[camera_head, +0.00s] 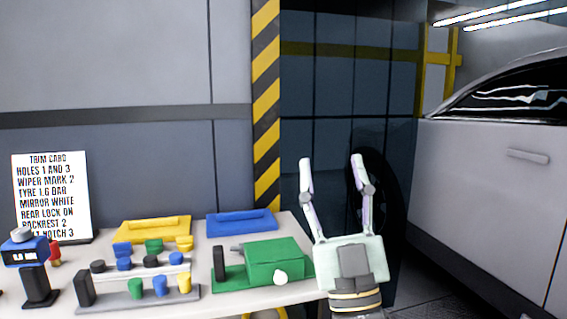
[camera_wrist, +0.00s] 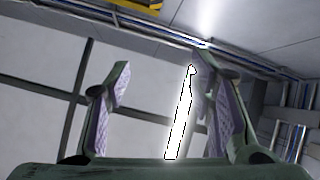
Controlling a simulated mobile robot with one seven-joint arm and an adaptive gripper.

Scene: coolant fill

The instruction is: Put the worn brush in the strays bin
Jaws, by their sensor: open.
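My gripper (camera_head: 331,160) is raised at the right end of the table, its two fingers spread and pointing up, with nothing between them. In the wrist view my gripper (camera_wrist: 163,62) is also open and empty, facing the wall and ceiling. I cannot make out the worn brush in either view. I also cannot identify a strays bin. A yellow tray (camera_head: 152,230) and a blue tray (camera_head: 241,222) lie at the back of the table, left of my gripper, but neither shows a readable label.
The white table (camera_head: 232,302) holds a green machine (camera_head: 273,258), a grey rack (camera_head: 115,301) with coloured caps, a blue-black gauge (camera_head: 34,268) and a text card (camera_head: 52,192). A car (camera_head: 498,190) stands at right. A striped post (camera_head: 266,110) rises behind the table.

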